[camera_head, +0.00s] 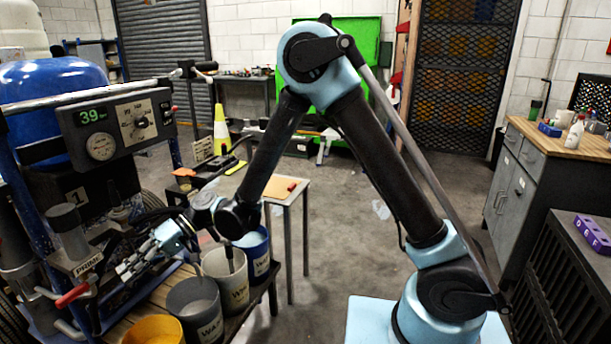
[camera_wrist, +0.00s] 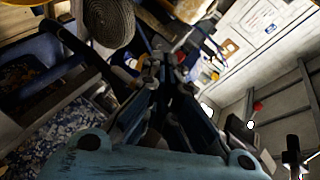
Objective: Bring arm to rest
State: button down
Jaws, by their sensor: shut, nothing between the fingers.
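My gripper (camera_head: 128,268) is at the left in the head view, stretched out beside the line striper's front. Its fingers point left and down, close to a valve with a red handle (camera_head: 72,295); I cannot tell whether they touch it. In the wrist view, my gripper (camera_wrist: 165,68) shows dark fingers close together, with nothing seen between them. My arm is raised in a high bend in the middle of the head view, its elbow near the top.
The striper's gauge panel (camera_head: 118,128) reads 39, above my gripper. Buckets, one grey (camera_head: 193,305), stand on a low bench just right of my gripper. A small table (camera_head: 287,190) stands behind. A grey cabinet (camera_head: 520,190) is at right. Open floor lies between.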

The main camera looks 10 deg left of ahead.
jog(key=w+d+r+m+t, duration=0.1)
jog(key=w+d+r, duration=0.15)
jog(key=w, duration=0.35)
jog(key=w+d+r+m+t, duration=0.1)
jog(key=w+d+r+t, duration=0.15)
jog(key=w, duration=0.35)
jog(key=w+d+r+m+t, duration=0.2)
jog(key=w+d+t, duration=0.1)
jog(key=w+d, duration=0.9)
jog(key=w+d+r+m+t, duration=0.3)
jog(key=w+d, duration=0.5)
jog(key=d, duration=0.7)
jog(key=d+f+m+t+h, duration=0.2)
jog(key=d+m+t+h, duration=0.1)
jog(key=d, duration=1.8)
jog(key=s+d+f+m+h, duration=0.1)
jog(key=s+d+f, duration=0.1)
jog(key=d, duration=0.4)
jog(key=s+d+f+m+t+h, duration=0.1)
jog(key=s+d+f+m+h, duration=0.1)
jog(key=d, duration=0.5)
jog(key=s+d+f+m+h, duration=0.1)
jog(key=s+d+m, duration=0.1)
jog(key=s+d, duration=0.2)
jog(key=d, duration=0.3)
jog(key=shift+s+f+h, duration=0.15)
jog(key=shift+f+h, duration=0.25)
